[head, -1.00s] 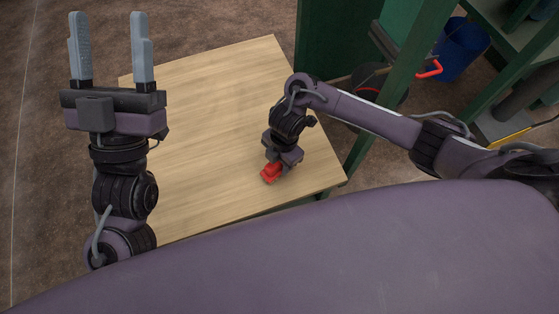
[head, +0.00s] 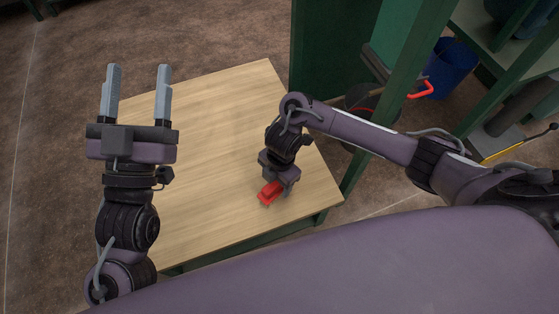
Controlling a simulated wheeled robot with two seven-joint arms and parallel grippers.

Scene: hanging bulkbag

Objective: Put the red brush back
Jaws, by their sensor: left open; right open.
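The red brush (head: 269,193) lies on the light wooden table near its front right corner. My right gripper (head: 278,186) is right over the brush and points down. It is open, and its fingers are mostly hidden by its own body; I cannot tell whether they touch the brush. My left gripper (head: 138,95) is open and empty, with its two grey fingers pointing away over the table's left edge.
The wooden table top (head: 215,120) is otherwise bare. A green frame post (head: 383,105) stands just past the table's right edge. A blue bin (head: 449,67) and green shelves stand at the back right. A red-ended hook (head: 421,90) sticks out beside the post.

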